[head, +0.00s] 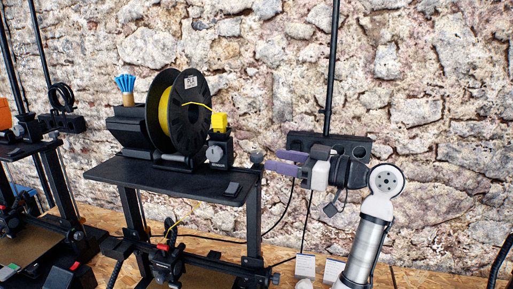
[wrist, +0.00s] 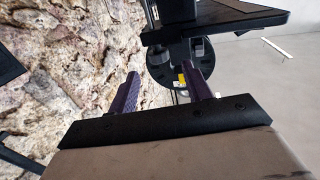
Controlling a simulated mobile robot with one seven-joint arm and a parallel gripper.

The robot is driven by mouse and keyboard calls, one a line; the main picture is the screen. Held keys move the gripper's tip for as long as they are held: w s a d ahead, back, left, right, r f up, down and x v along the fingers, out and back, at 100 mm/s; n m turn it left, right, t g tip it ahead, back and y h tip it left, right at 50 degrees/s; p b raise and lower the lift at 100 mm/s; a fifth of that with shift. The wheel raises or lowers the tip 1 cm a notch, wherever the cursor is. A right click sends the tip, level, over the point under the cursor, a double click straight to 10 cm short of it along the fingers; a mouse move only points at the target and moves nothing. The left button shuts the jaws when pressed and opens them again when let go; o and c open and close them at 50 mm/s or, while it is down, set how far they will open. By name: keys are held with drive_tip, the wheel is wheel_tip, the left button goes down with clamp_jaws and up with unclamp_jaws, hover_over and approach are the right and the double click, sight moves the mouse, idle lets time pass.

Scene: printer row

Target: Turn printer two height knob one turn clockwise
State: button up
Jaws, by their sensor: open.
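The printer (head: 248,228) in the middle of the head view has a black top shelf (head: 200,180). No number shows on it, so I cannot tell for sure that it is printer two. A small dark grey knob-like part (head: 257,156) sits at the shelf's right end; I cannot tell if it is the height knob. My gripper (head: 272,159) is level, its purple fingers open and pointing left, the tips close to that part. Contact cannot be made out. In the wrist view the gripper (wrist: 160,74) is open, with nothing visibly held between the fingers.
A black bar (head: 330,142) on a pole is behind my gripper. White cards (head: 305,265) stand on the wooden bench. Another printer (head: 40,150) is at left.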

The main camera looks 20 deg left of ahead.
sight(256, 154)
drive_tip(key=a+p, duration=0.1)
drive_tip(key=a, duration=0.2)
drive_tip(key=w+a+p, duration=0.1)
drive_tip(key=a, duration=0.2)
drive_tip(key=shift+w+a, duration=0.2)
drive_tip(key=shift+a, duration=0.1)
drive_tip(key=c, duration=0.9)
